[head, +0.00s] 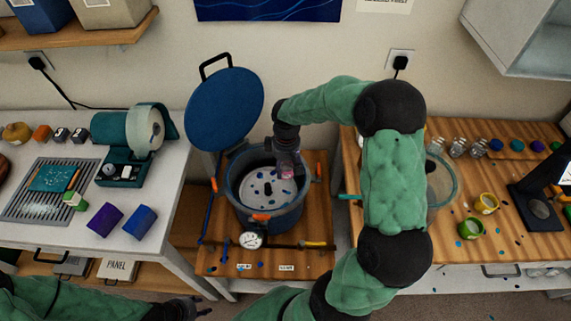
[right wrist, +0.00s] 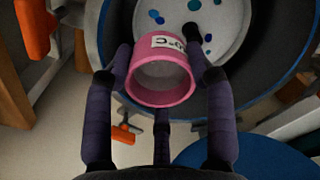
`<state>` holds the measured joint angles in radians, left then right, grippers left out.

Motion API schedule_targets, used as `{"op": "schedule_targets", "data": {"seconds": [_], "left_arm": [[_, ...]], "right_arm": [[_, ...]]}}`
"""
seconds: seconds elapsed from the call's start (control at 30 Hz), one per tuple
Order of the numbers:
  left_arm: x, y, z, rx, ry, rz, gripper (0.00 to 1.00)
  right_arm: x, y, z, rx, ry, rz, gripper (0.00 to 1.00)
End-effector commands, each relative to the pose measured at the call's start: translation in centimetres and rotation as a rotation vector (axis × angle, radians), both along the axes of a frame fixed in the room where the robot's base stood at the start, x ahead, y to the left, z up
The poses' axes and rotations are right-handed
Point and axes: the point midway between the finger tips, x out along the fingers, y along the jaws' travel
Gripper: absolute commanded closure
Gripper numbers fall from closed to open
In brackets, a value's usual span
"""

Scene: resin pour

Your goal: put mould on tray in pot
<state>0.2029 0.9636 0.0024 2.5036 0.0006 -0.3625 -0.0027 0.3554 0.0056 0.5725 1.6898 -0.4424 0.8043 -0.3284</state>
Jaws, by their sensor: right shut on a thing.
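A pink, cup-like mould (right wrist: 160,75) with a white label shows in the right wrist view. My right gripper (right wrist: 160,68) is shut on it, with dark fingers on both sides. In the head view this gripper (head: 287,165) reaches into the right back part of the blue-grey pot (head: 284,222). A pale round tray (head: 250,194) with blue spots and a dark middle post lies inside the pot. The mould is at the tray's edge in the picture; I cannot tell its height above it. My left gripper (head: 194,306) is low at the left, apart from the pot, its opening unclear.
The pot's blue lid (head: 225,108) stands open behind it at the left. Orange clamps (head: 261,217) sit around the rim. A gauge (head: 251,240) is at the pot's front. A clear container (head: 441,180) stands on the right bench, partly behind my right arm.

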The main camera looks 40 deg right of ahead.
Motion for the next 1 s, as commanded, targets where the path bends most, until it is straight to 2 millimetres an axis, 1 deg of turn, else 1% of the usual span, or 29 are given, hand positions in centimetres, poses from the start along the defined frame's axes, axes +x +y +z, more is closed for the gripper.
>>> {"op": "schedule_targets", "data": {"seconds": [0.03,0.7,1.0], "left_arm": [[0.0,0.0,-0.7,0.0,0.0,0.0,0.6],[0.0,0.0,-6.2,0.0,0.0,0.0,0.6],[0.0,0.0,-8.0,0.0,0.0,0.0,0.6]], "right_arm": [[0.0,0.0,-0.9,0.0,0.0,0.0,0.79],[0.0,0.0,-7.8,0.001,0.0,-0.001,0.79],[0.0,0.0,-10.7,0.0,0.0,-0.002,0.79]]}}
